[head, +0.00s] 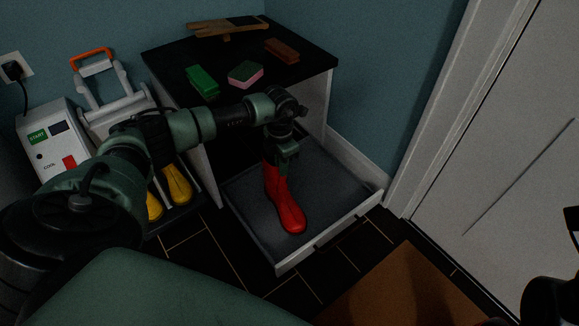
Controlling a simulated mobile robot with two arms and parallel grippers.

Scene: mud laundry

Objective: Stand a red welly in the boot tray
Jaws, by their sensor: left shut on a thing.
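A red welly (283,200) is upright over the grey floor of a pulled-out, tray-like drawer (244,206) in the low cabinet, toe toward me. My left gripper (285,154) points down and is shut on the welly's upper shaft. I cannot tell whether the sole touches the drawer floor. Yellow wellies (179,186) stand to the left on a dark tray (172,222), partly hidden behind my left arm. Only dark parts of my right arm show at the right edge; its gripper is not clearly seen.
The black cabinet top (230,62) holds a green brush (202,82), a pink and green sponge (245,74), a brown block (282,50) and a wooden item (228,28). A brown mat (400,290) and white door (510,140) are right.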

